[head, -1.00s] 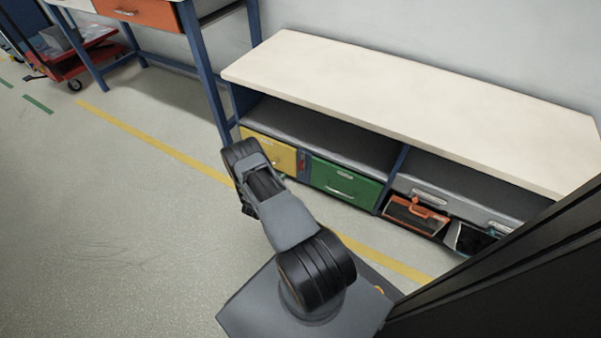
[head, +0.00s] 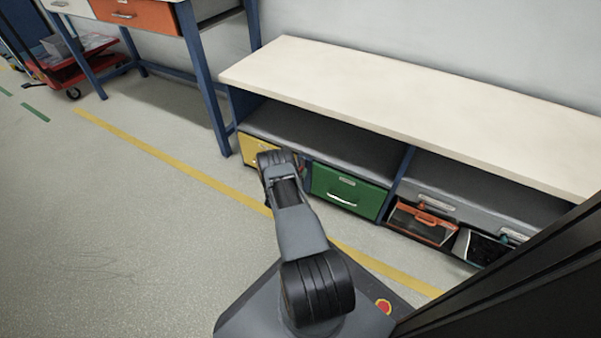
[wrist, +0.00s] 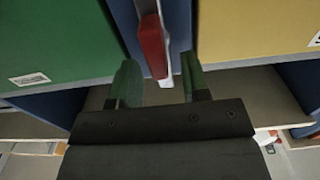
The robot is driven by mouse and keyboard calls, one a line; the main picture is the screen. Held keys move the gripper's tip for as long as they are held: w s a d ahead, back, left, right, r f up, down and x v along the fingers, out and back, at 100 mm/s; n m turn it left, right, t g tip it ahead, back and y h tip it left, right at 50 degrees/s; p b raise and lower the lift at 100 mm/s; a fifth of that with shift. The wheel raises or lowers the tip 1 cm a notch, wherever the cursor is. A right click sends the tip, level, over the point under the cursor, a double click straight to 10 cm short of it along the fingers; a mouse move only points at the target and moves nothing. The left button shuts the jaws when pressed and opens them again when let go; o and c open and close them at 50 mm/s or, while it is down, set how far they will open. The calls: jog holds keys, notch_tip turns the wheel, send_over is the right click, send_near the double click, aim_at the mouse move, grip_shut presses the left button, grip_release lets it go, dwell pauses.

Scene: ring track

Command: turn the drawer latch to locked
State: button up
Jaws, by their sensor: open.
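The drawer latch is a red handle (wrist: 152,45) on a pale plate, mounted on the blue post (wrist: 178,30) between two drawers. In the wrist view the green drawer (wrist: 50,40) is to its left and the yellow drawer (wrist: 250,28) to its right. My gripper (wrist: 160,76) is open, its two greenish fingers apart below the handle. The handle's lower end lies in line with the gap between the fingers. Contact cannot be told. In the head view my arm hides most of the latch, beside the yellow drawer (head: 257,147) and green drawer (head: 343,188).
The bench (head: 400,95) has a pale top overhanging an open shelf above the drawers. Orange (head: 424,222) and dark (head: 482,247) bins sit at the right. A blue-legged table (head: 203,85) and red cart (head: 75,70) stand at the left. The floor at left is clear.

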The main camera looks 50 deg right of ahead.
jog(key=shift+w+d, duration=0.15)
jog(key=shift+d, duration=0.55)
grip_shut()
